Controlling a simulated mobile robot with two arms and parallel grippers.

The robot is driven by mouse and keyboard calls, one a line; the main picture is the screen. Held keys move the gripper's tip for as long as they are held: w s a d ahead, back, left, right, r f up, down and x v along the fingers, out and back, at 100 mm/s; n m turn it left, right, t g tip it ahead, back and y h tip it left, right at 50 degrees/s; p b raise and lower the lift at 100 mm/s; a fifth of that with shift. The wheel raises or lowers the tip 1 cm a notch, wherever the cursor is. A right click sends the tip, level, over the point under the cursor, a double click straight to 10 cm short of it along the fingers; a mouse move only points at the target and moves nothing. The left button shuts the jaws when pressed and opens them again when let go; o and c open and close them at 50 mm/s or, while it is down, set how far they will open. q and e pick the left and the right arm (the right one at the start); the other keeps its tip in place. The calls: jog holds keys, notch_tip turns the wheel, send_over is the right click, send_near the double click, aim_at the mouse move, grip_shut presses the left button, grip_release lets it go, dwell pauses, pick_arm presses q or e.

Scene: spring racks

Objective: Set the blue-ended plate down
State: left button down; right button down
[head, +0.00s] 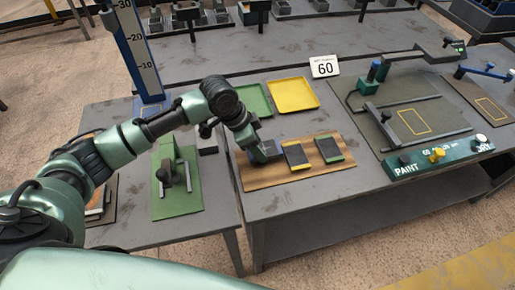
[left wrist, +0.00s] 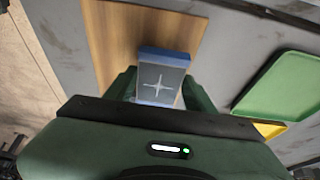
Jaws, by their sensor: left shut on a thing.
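The blue-ended plate (head: 266,152) is at the left part of the wooden board (head: 262,180) in the head view. In the left wrist view the blue-ended plate (left wrist: 163,58) shows a grey face with a pale star-shaped mark and a blue far end. My left gripper (left wrist: 160,86) is shut on it, one green finger on each side. In the head view my left gripper (head: 259,147) is over the board's left part and partly covers the plate. I cannot tell whether the plate touches the board. My right gripper is not in view.
A yellow-ended plate (head: 296,157) and a green-ended plate (head: 328,149) lie on the board to the right. Behind are a green tray (head: 256,97), a yellow tray (head: 292,95) and a "60" sign (head: 324,67). A paint station (head: 436,155) stands at right.

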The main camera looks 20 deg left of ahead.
pick_arm(q)
jog(key=shift+w+f, duration=0.1)
jog(key=shift+f, duration=0.8)
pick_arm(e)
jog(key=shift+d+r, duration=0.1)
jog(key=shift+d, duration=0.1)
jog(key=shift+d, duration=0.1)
pick_arm(q)
jog(key=c, duration=0.5)
grip_release()
jog(key=shift+f, duration=0.2)
jog(key=shift+r, duration=0.15)
jog(key=b+v, duration=0.1)
jog(key=v, duration=1.1)
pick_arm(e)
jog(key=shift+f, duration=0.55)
pick_arm(q)
jog(key=shift+s, duration=0.25)
